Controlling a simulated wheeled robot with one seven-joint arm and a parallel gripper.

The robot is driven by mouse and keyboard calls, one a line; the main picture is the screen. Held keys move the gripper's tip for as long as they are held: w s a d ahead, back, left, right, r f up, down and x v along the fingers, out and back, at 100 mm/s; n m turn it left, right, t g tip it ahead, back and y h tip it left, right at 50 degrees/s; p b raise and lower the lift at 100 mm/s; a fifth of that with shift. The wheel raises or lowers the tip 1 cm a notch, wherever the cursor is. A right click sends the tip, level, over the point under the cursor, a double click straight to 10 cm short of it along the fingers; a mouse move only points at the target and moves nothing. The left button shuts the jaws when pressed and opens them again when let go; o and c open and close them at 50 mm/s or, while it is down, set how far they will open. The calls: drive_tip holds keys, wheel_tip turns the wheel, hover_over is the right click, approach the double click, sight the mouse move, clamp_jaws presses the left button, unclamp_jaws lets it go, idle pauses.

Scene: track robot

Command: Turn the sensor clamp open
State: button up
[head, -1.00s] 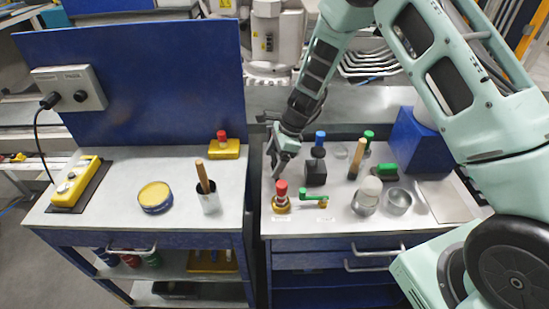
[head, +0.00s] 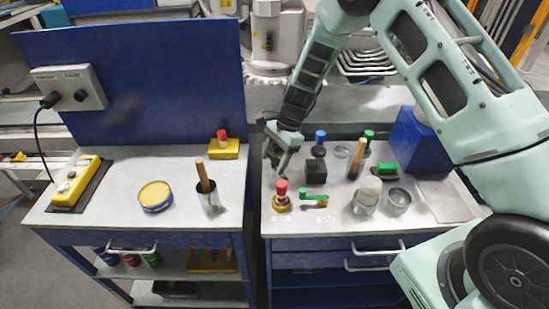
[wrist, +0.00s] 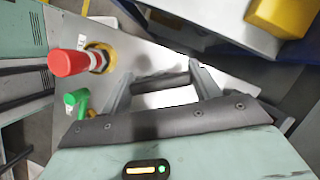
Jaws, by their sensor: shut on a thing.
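My gripper (head: 273,160) is above the left edge of the right cart's top, behind a red knob (head: 282,187) on a gold base. In the wrist view its fingers (wrist: 162,85) stand apart, with a narrow grey bar seeming to span them. I cannot make out what is held. The red knob (wrist: 70,62) is left of the fingers and apart from them. A green lever (head: 312,197) stands right of the knob; part of it shows in the wrist view (wrist: 76,100). Small labels lie in front of both, unreadable. I cannot tell which fitting is the sensor clamp.
A black block (head: 316,171), blue knob (head: 320,137), wooden-handled tool (head: 360,148), white-topped jar (head: 367,190) and metal cup (head: 398,200) stand to the right. A gap separates the left cart, which holds a yellow block (head: 225,150) and a cup (head: 209,202).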

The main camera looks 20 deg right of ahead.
drive_tip(key=n+g, duration=0.1)
drive_tip(key=n, duration=0.2)
drive_tip(key=n+h+b, duration=0.1)
drive_tip(key=n, duration=0.1)
drive_tip(key=shift+n+g, duration=0.4)
drive_tip(key=n+h+b, duration=0.1)
drive_tip(key=n, duration=0.1)
drive_tip(key=n+g, duration=0.1)
drive_tip(key=n, duration=0.2)
drive_tip(key=shift+h+b, duration=0.4)
drive_tip(key=shift+n, duration=0.4)
drive_tip(key=o, duration=1)
drive_tip(key=shift+w+r, duration=0.1)
drive_tip(key=b+v, duration=0.3)
drive_tip(key=v, duration=1.4)
drive_tip(key=shift+w+b, duration=0.2)
drive_tip(key=shift+b, duration=0.1)
